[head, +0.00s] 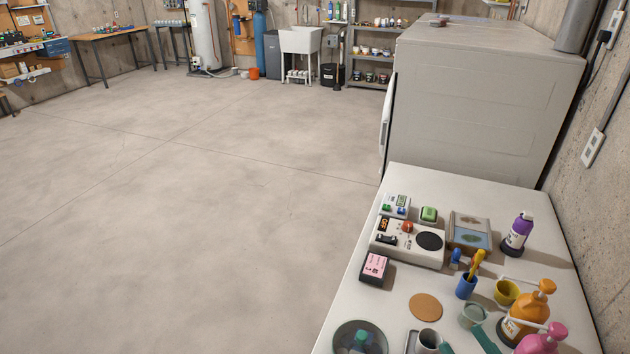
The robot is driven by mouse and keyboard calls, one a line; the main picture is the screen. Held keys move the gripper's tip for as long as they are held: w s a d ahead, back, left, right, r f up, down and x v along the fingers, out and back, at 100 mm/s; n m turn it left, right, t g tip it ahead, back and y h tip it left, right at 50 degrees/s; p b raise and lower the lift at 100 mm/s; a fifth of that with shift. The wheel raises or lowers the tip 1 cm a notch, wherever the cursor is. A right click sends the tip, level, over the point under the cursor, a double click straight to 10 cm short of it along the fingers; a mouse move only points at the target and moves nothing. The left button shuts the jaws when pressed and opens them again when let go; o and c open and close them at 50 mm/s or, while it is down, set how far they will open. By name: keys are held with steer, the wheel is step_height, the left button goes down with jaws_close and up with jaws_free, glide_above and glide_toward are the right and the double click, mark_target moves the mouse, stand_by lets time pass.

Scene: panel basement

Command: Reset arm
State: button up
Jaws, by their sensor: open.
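Neither my arm nor my gripper shows in the head view. The white table (397,290) stands at the lower right. On it is a white device (408,241) with a red knob, a black switch and a dark round pad. A small white box with blue and green buttons (396,205) and a green-topped block (429,214) sit behind it. A pink-topped dark box (374,268) lies in front of it, near the table's left edge.
A picture box (470,232), purple bottle (517,233), blue cup (466,287), orange pump bottle (529,312), pink bottle (543,341), cork disc (425,307) and round tray (345,337) crowd the table. A large grey appliance (470,105) stands behind. The floor (190,210) at left is clear.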

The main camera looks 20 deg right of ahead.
steer(key=w+d+m+g+h, duration=0.3)
steer(key=w+m+g, duration=0.25)
steer(key=m, duration=0.35)
steer(key=w+d+m+g+h, duration=0.3)
steer(key=w+m+g, duration=0.1)
steer(key=w+m, duration=0.4)
steer(key=s+a+r+m+g+y, duration=0.1)
steer(key=s+a+m+g+y, duration=0.2)
steer(key=a+m, duration=0.8)
steer(key=s+a+r+m+g+y, duration=0.2)
steer(key=s+a+m+g+y, duration=0.2)
steer(key=a, duration=1.8)
steer(key=s+m+g, duration=0.3)
steer(key=s+m, duration=0.5)
steer(key=shift+r+g, duration=0.15)
steer(key=shift+g, duration=0.2)
